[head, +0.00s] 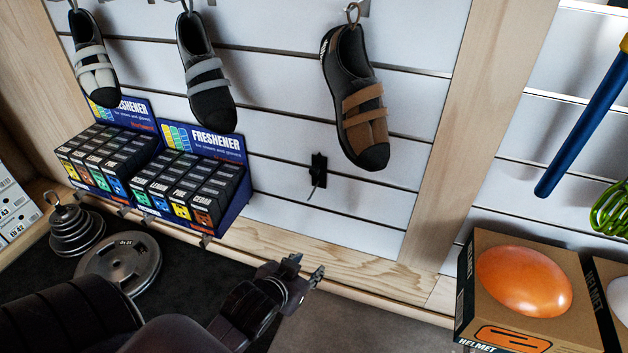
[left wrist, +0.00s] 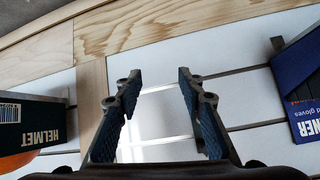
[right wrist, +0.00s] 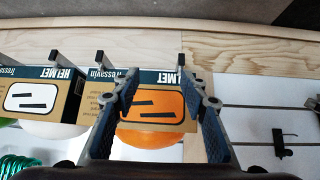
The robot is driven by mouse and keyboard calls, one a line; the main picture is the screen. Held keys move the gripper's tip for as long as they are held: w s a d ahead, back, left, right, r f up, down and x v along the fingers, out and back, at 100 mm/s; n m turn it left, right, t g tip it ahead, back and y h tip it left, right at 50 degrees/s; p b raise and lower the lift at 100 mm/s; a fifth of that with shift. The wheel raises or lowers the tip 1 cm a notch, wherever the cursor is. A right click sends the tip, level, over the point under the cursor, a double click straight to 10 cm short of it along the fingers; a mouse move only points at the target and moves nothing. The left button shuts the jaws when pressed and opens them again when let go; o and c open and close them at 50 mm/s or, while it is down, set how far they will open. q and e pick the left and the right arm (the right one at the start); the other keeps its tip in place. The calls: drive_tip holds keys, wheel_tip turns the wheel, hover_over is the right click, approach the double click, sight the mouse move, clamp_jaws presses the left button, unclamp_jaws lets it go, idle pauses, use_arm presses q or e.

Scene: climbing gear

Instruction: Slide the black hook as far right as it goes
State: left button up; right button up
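The black hook (head: 317,177) is on the white slatted wall, below the brown and black shoe, with a thin prong pointing down and forward. It also shows in the right wrist view (right wrist: 282,143), at the right, apart from the gripper. My left gripper (head: 308,268) is low in front of the wall, below the hook and apart from it. In the left wrist view its fingers (left wrist: 156,95) are spread with nothing between them. My right gripper (right wrist: 163,95) is open in its wrist view, with an orange helmet's box beyond its fingers. The right gripper is not in the head view.
Freshener boxes (head: 190,185) stand left of the hook. A brown and black shoe (head: 358,105) hangs above it. A wooden post (head: 470,140) bounds the panel on the right. A helmet box (head: 490,270) stands beyond the post. The slat right of the hook is clear up to the post.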

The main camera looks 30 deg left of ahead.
use_arm(q)
drive_tip(key=w+a+r+t+y, duration=0.1)
drive_tip(key=w+a+r+t, duration=0.3)
drive_tip(key=w+r, duration=0.15)
drive_tip(key=t, duration=0.4)
approach(313, 173)
drive_tip(key=w, duration=0.3)
drive_tip(key=shift+y, duration=0.4)
drive_tip(key=w, duration=0.2)
drive_tip(key=w+a+b, duration=0.1)
drive_tip(key=w, duration=0.1)
drive_tip(key=w+b, duration=0.1)
drive_tip(key=w, duration=0.2)
drive_tip(key=shift+a+r, duration=0.1)
drive_tip(key=shift+a, duration=0.15)
drive_tip(key=shift+w, duration=0.35)
use_arm(e)
drive_tip(key=w+a+r+t+y, duration=0.1)
drive_tip(key=w+r+t, duration=0.1)
drive_tip(key=r, duration=0.5)
drive_tip(key=w+a+r+t+y, duration=0.1)
drive_tip(key=w+a+r+t, duration=0.1)
drive_tip(key=r+t, duration=0.3)
drive_tip(key=w+a+r+t+y, duration=0.1)
drive_tip(key=w+r+t, duration=0.3)
drive_tip(key=r, duration=0.6)
drive_tip(key=shift+a+r+n, duration=0.3)
drive_tip(key=shift+a+r, duration=0.05)
drive_tip(key=shift+r, duration=0.05)
